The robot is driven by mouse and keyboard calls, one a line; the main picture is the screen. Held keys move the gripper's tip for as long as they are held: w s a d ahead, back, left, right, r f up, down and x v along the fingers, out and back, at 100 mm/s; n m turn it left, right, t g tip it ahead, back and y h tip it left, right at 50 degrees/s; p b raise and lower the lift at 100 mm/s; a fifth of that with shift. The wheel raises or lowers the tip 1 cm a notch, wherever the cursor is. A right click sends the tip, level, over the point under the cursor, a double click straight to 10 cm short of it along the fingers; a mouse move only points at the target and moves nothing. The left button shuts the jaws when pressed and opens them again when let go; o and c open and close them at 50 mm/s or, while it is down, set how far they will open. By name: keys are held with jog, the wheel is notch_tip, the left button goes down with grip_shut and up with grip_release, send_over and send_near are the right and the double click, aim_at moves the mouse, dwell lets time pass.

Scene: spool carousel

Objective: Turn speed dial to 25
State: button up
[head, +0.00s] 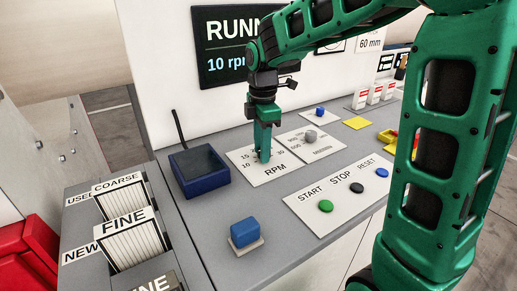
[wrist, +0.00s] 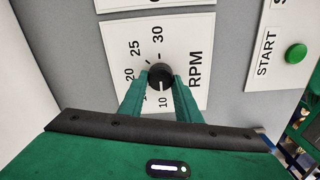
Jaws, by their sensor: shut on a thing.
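The speed dial (wrist: 160,74) is a round black knob on a white plate (wrist: 197,30) marked RPM, with the numbers 10, 15, 20, 25 and 30 around it. Its white pointer line points at 10. My gripper (wrist: 160,80) is shut on the dial, one green finger on each side. In the head view my gripper (head: 263,157) points straight down onto the RPM plate (head: 272,177) and hides the knob. The display (head: 222,62) behind reads "10 rpm" below a partly covered word starting with RUNN.
A second dial (head: 310,136) sits on a plate just behind and right. START (head: 325,206), STOP (head: 357,188) and RESET buttons stand on a plate in front. A dark blue box (head: 199,172) is at left, a blue block (head: 244,233) in front. My arm covers the right side.

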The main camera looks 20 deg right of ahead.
jog(key=shift+d+m, duration=0.5)
jog(key=shift+m, duration=0.4)
jog(key=m, duration=1.1)
jog(key=shift+m, duration=0.3)
jog(key=m, duration=0.6)
jog(key=shift+s+f, duration=0.1)
jog(key=m, duration=0.3)
jog(key=shift+m, duration=2.2)
jog(key=shift+a, duration=0.1)
jog(key=o, duration=1.1)
jog(key=shift+c, duration=0.2)
